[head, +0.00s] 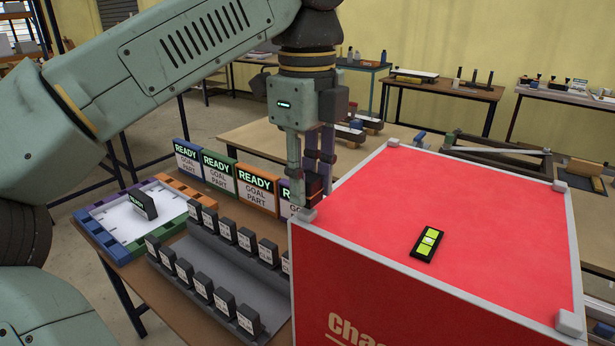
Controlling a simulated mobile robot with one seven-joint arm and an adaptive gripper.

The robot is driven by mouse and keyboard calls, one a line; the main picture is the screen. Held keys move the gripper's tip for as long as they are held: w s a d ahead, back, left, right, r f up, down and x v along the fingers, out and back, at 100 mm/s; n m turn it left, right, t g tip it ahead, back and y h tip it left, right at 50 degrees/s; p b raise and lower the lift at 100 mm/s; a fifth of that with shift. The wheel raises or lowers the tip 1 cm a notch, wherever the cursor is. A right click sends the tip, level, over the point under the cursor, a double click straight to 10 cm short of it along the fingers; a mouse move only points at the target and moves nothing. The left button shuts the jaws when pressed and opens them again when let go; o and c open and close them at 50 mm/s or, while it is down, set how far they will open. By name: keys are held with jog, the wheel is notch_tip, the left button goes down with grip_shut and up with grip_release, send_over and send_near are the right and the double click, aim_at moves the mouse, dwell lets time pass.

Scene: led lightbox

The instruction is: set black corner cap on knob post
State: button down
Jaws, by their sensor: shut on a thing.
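No knob post can be made out clearly. A black plate with yellow-green squares (428,244) lies on the red top.
A grey stepped rack (215,262) with several black labelled blocks stands left of the red box. Behind it are coloured READY signs (257,188). A coloured frame tray (110,222) with a black block is at far left. The red top is mostly clear.

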jog(key=shift+f+b, duration=1)
jog(key=shift+f, duration=0.5)
jog(key=c, duration=1.2)
grip_release()
jog(key=shift+r, duration=0.1)
